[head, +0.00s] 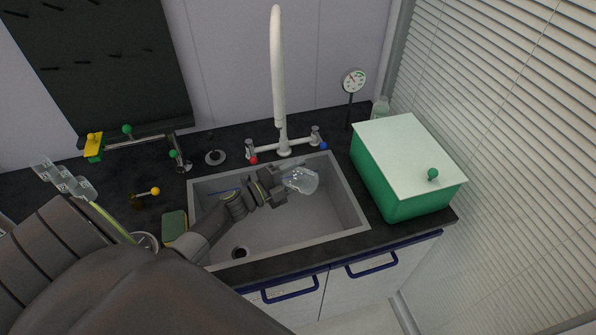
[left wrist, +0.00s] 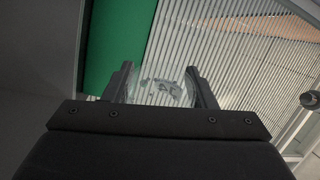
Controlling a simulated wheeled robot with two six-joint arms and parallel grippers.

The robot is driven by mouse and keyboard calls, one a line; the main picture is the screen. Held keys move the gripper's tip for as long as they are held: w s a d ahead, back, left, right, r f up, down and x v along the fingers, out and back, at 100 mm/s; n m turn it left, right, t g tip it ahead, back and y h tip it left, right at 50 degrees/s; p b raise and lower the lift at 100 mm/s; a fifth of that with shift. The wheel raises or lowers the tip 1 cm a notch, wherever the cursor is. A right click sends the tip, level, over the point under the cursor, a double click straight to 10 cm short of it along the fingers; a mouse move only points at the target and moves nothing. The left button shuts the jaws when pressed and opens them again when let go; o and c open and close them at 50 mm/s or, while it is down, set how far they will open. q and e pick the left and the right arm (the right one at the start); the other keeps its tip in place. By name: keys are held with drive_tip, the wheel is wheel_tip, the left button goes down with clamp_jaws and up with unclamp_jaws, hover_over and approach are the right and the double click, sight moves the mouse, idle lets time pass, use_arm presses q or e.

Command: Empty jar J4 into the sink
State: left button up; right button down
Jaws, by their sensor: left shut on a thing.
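In the head view my left gripper (head: 283,185) is over the sink (head: 335,225). It is shut on a clear glass jar (head: 303,181), which lies tilted well over, pointing right, above the basin. In the left wrist view the jar (left wrist: 165,88) sits between the two dark fingers (left wrist: 163,86). Its label is not readable, and I cannot tell whether anything is left in it. The drain hole (head: 240,252) shows at the front left of the basin. My right gripper is not in view.
A white tap (head: 279,100) rises behind the sink. A green box with a pale lid (head: 410,150) stands on the right of the counter. A green and yellow sponge (head: 174,226) lies at the sink's left. Valves and pipework (head: 135,142) stand at the back left. Blinds cover the right side.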

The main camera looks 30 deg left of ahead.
use_arm(q)
drive_tip(key=m+g+p, duration=0.1)
drive_tip(key=m+p, duration=0.1)
drive_tip(key=r+m+p, duration=0.1)
drive_tip(key=m+p, duration=0.1)
drive_tip(key=shift+r+m+g+y, duration=0.2)
drive_tip(key=shift+m+g+y, duration=0.2)
drive_tip(key=m+p, duration=0.2)
drive_tip(key=shift+r+g+y+p, duration=0.15)
drive_tip(key=shift+g+y+p, duration=0.2)
drive_tip(key=shift+g+y, duration=0.05)
drive_tip(key=shift+m+y+p, duration=0.3)
drive_tip(key=shift+m+p, duration=0.1)
drive_tip(key=shift+m, duration=0.2)
drive_tip(key=shift+m+b, duration=0.3)
drive_tip(key=shift+b, duration=0.05)
drive_tip(key=m+y, duration=0.2)
drive_tip(key=m, duration=0.2)
drive_tip(key=shift+r+g+y, duration=0.25)
drive_tip(key=shift+g+y, duration=0.15)
drive_tip(key=shift+r+m+y, duration=0.2)
drive_tip(key=shift+m+y, duration=0.4)
drive_tip(key=shift+m, duration=0.3)
drive_tip(key=shift+r+m+y, duration=0.15)
drive_tip(key=shift+m+y, duration=0.45)
drive_tip(key=shift+m, duration=0.3)
